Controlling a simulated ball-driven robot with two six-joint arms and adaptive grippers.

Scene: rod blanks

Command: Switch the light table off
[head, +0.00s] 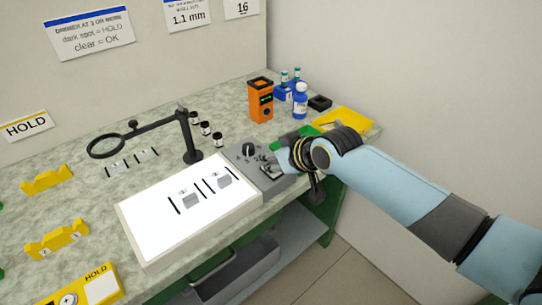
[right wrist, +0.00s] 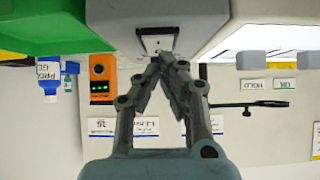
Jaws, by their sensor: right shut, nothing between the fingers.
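The light table (head: 150,232) has a bright white, lit top with dark bars and small clear pieces on it. The switch's position is unclear. My left gripper is not in view.
A magnifier on a stand (head: 190,140) is behind the light table. An orange device (head: 260,100), a blue-labelled bottle (head: 300,102) and a yellow tray (head: 357,121) stand at the back right. Yellow holders (head: 57,240) are at left. The bench edge drops to the floor in front.

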